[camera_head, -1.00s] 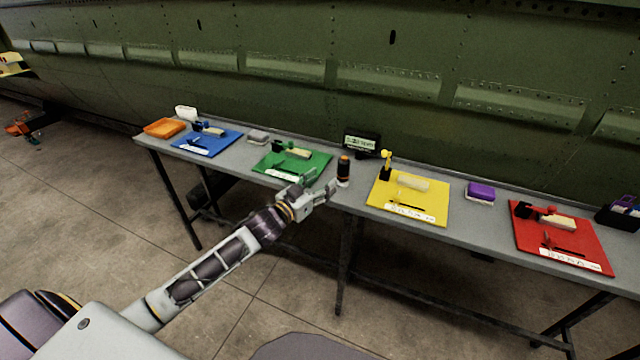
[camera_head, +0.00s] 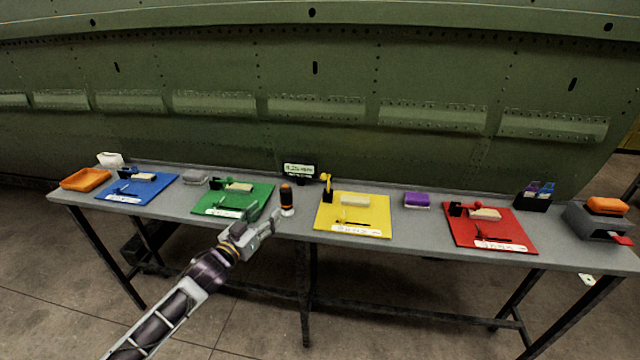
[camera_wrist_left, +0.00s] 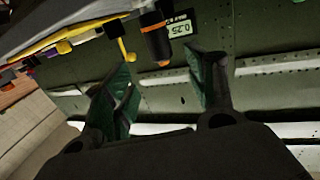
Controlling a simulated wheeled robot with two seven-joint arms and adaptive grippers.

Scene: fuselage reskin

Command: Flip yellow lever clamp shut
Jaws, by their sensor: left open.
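The yellow lever clamp (camera_head: 326,183) stands at the back left corner of the yellow board (camera_head: 377,221). Its yellow lever points up from a dark base, beside a pale block (camera_head: 355,201). My left gripper (camera_head: 270,218) is open and empty, by the right front edge of the green board, left of the clamp and apart from it. In the left wrist view, the two fingers (camera_wrist_left: 165,85) are spread, and the yellow lever (camera_wrist_left: 121,40) shows beyond them, up and to the left. My right gripper is not in view.
A black and orange cylinder (camera_head: 287,198) stands on the table between my left gripper and the clamp. A small display (camera_head: 300,170) is behind it. The green board (camera_head: 233,201) lies left, a purple block (camera_head: 417,200) and the red board (camera_head: 490,232) right. The green fuselage (camera_head: 330,110) rises behind.

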